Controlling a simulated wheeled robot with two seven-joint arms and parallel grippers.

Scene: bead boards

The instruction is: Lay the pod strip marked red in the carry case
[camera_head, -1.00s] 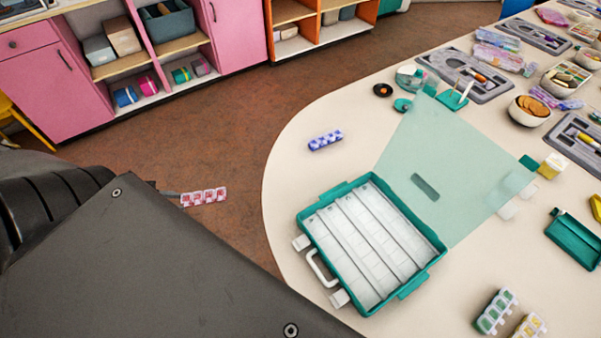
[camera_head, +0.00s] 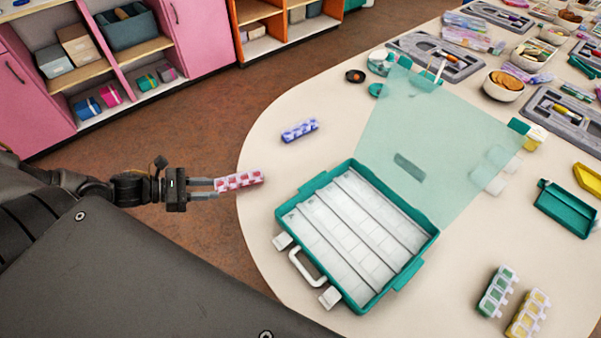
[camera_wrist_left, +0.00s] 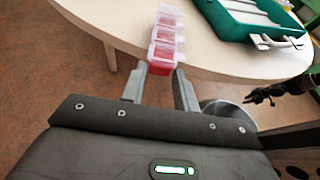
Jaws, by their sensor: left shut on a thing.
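My left gripper (camera_head: 215,187) is shut on the red pod strip (camera_head: 240,180), which has clear lids over red contents. The strip sticks out past the fingertips, at the left edge of the table in the head view. In the left wrist view the red strip (camera_wrist_left: 164,46) points away from the fingers (camera_wrist_left: 160,85). The teal carry case (camera_head: 433,237) lies open on the table, right of the gripper, with white lengthwise slots inside that look empty. Its clear teal lid (camera_head: 440,130) is folded back. In the wrist view the case (camera_wrist_left: 222,22) is at the top right. My right gripper is not clearly seen in the head view.
A blue pod strip (camera_head: 299,130) lies on the table (camera_head: 265,215) behind the case. A green strip (camera_head: 497,292) and a yellow strip (camera_head: 527,314) lie to its right. A teal tray (camera_head: 566,210), bowls and grey trays fill the right and back.

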